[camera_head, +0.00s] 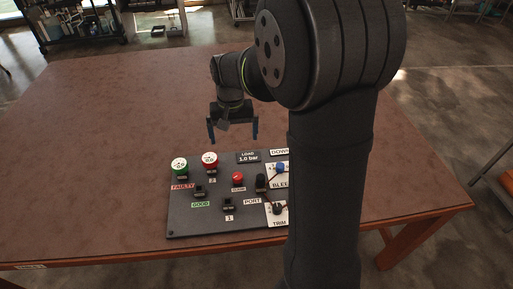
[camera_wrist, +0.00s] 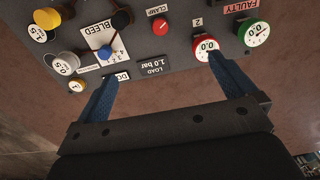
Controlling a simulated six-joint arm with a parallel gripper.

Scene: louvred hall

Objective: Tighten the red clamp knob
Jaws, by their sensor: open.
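The red clamp knob (camera_head: 238,177) sits near the middle of a dark grey panel (camera_head: 185,222) on the table. In the wrist view the red knob (camera_wrist: 159,25) is at the top centre, beside a CLAMP label. My gripper (camera_head: 232,140) is above and behind the panel's far edge. In the wrist view my gripper (camera_wrist: 163,72) is open, with its two blue fingers wide apart and nothing between them but panel and table behind. The knob lies beyond the fingertips, apart from them.
A green-rimmed gauge (camera_head: 179,165) and a red-rimmed gauge (camera_head: 210,160) stand left of the knob. A blue-knobbed BLEED lever (camera_head: 280,167) and a TRIM knob (camera_head: 278,208) are at right, partly hidden by my arm. The brown table (camera_head: 110,120) is clear left of the panel.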

